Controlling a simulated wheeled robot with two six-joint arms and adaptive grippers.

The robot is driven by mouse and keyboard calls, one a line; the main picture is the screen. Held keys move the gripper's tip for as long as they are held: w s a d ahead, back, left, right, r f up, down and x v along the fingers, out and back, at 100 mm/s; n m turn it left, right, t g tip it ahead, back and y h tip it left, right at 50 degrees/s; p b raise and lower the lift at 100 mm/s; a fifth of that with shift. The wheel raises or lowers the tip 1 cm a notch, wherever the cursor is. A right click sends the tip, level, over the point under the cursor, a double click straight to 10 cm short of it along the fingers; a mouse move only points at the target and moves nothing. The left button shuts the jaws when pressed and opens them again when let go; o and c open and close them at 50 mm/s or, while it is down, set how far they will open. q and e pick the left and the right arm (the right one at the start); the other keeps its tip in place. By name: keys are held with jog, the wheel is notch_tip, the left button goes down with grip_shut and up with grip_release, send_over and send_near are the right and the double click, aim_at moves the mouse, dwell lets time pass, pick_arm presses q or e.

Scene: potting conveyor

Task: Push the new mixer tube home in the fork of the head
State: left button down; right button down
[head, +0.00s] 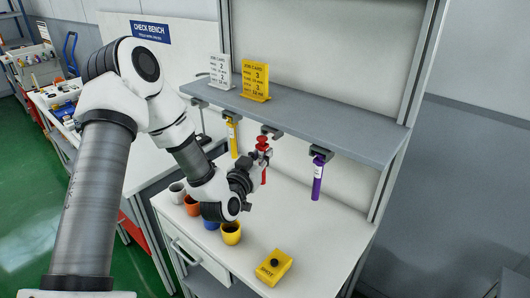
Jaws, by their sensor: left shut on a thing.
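My left gripper (258,164) is shut on a red mixer tube (264,177) and holds it upright under the shelf. The tube's red top (263,142) shows above the fingers, close to the middle dispensing head (271,131). I cannot tell from this angle how far the tube sits in the head's fork. The fingers hide the middle of the tube. A yellow tube (232,138) hangs in the head to the left, and a purple tube (318,178) hangs in the head to the right. My right gripper is not in view.
The grey shelf (330,122) carries a white job card (220,71) and a yellow one (255,81). Below my left arm stand white (177,190), orange (191,205), blue (210,225) and yellow cups (231,235). A yellow button box (273,268) sits at the bench front. The bench's right side is clear.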

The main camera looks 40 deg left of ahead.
pick_arm(q)
jog(key=shift+s, duration=0.45)
jog(key=shift+s, duration=0.1)
jog(key=shift+s+a+p, duration=0.15)
jog(key=shift+s+p, duration=0.35)
jog(key=shift+s, duration=0.9)
